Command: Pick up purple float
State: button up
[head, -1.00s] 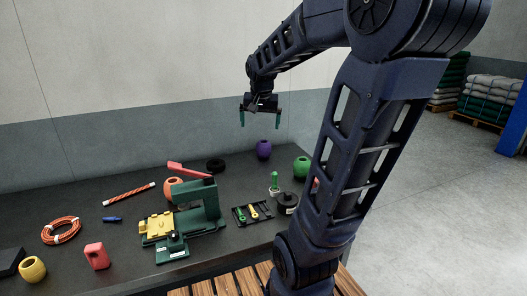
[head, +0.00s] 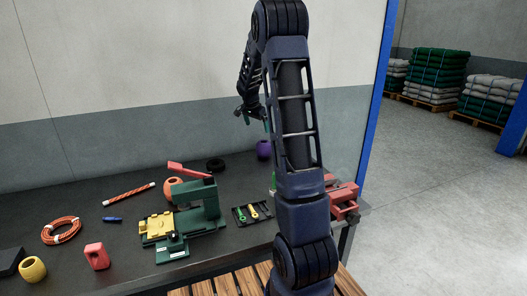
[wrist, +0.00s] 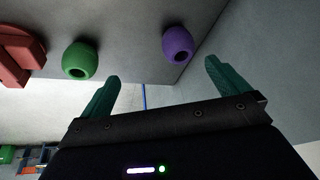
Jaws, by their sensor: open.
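The purple float (head: 263,149) stands at the back right of the dark bench, partly hidden by my arm in the head view. In the wrist view the purple float (wrist: 179,43) is round with a dark hole, close to the bench edge. My gripper (head: 252,118) is above the back of the bench in the head view, partly covered by my own arm. In the wrist view my gripper (wrist: 163,88) has its two green fingers wide apart with nothing between them. The float lies beyond the fingertips, not touching them.
A green float (wrist: 80,60) and a red vise (wrist: 20,55) are left of the purple float in the wrist view. The bench (head: 85,205) also holds a green machine (head: 195,205), an orange float (head: 173,188), a black ring (head: 215,165) and a rope coil (head: 61,231). A wall runs behind.

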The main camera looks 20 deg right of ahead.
aim_at(263, 149)
jog(key=w+d+f+m, duration=0.1)
jog(key=w+f, duration=0.2)
jog(key=w+d+f, duration=0.1)
jog(key=w+f, duration=0.2)
jog(key=f, duration=0.1)
jog(key=w+d+f+m, duration=0.1)
jog(key=w+f, duration=0.2)
jog(key=shift+d+f+m+g+h, duration=0.15)
jog(key=shift+d+m+g+h, duration=0.15)
jog(key=shift+d+h, duration=0.1)
jog(key=x, duration=1)
jog(key=shift+d+f, duration=0.25)
jog(key=shift+f, duration=0.1)
jog(key=c, duration=1)
